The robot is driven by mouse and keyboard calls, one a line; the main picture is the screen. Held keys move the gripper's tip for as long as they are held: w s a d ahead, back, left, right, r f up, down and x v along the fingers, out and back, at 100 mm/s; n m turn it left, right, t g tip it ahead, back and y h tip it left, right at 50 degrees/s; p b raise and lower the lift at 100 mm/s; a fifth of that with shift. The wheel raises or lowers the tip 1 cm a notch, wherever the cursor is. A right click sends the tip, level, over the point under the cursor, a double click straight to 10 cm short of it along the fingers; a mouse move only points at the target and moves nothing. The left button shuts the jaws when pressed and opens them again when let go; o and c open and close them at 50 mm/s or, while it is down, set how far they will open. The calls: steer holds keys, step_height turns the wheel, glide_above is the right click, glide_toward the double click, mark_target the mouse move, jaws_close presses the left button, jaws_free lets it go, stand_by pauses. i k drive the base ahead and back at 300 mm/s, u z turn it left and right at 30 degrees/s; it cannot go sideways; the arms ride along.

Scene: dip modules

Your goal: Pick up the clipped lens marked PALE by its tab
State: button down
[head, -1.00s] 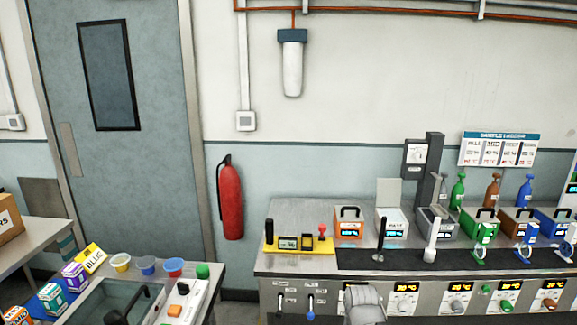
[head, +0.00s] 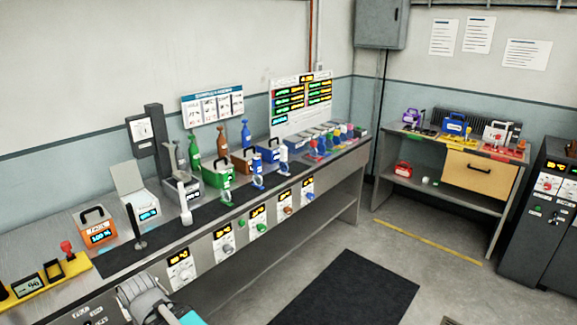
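I cannot make out a lens marked PALE; no such lettering is readable in the head view. Several small coloured pieces (head: 322,143) stand in a row at the far right end of the long bench, too small to identify. Part of my arm (head: 145,298) shows at the bottom left, in front of the bench. The fingertips of my gripper cannot be made out there, nor anything held.
The long bench (head: 205,232) carries an orange box (head: 97,232), a green box (head: 217,175) and coloured bottles (head: 245,134). A second table (head: 399,130) stands in the far right corner, beside a dark cabinet (head: 550,225). A black mat (head: 350,290) lies on otherwise open floor.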

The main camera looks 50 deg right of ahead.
mark_target(284, 167)
steer(key=z, duration=1)
steer(key=i, duration=1.95)
steer(key=z, duration=0.85)
